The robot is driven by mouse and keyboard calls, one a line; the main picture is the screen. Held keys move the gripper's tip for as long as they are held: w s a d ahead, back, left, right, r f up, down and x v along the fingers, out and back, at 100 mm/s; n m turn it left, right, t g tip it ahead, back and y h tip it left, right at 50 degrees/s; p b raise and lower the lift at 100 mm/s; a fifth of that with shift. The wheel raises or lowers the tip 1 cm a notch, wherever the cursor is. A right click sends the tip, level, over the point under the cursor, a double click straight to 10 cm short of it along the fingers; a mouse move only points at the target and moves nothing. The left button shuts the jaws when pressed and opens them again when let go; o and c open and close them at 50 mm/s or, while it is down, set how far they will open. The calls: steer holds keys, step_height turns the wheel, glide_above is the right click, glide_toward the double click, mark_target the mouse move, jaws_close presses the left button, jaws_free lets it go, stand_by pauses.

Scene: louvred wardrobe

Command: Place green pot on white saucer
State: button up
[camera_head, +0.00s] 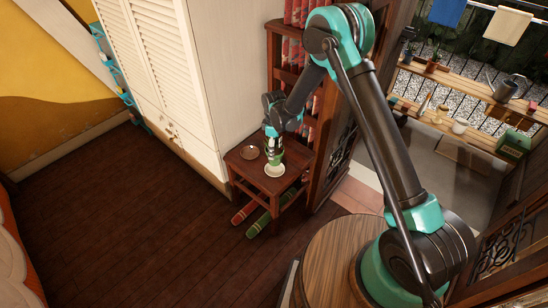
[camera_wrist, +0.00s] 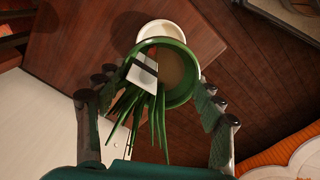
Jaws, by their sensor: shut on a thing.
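My gripper (camera_head: 274,142) is shut on the green pot (camera_head: 276,155), with a finger on each side of it. In the wrist view, my gripper (camera_wrist: 157,90) spans the pot (camera_wrist: 186,88), which has long green leaves and a white-and-dark tag in it. The white saucer (camera_head: 275,171) lies on the small wooden table (camera_head: 252,172), just in front of the pot. In the wrist view the saucer (camera_wrist: 170,28) shows past the pot's rim, partly hidden by it. I cannot tell whether the pot touches the saucer or table.
A brown saucer (camera_head: 249,152) lies on the table's left side. The louvred wardrobe (camera_head: 165,50) stands left of the table, and a bookshelf (camera_head: 328,120) stands behind it and to the right. Red and green rolls (camera_head: 258,223) lie below. Open floor is in front.

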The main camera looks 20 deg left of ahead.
steer(key=shift+f, duration=2.8)
steer(key=shift+f, duration=0.1)
steer(key=o, duration=1.9)
steer(key=shift+c, duration=0.2)
step_height(320, 180, up, 12)
steer(key=shift+r, duration=0.1)
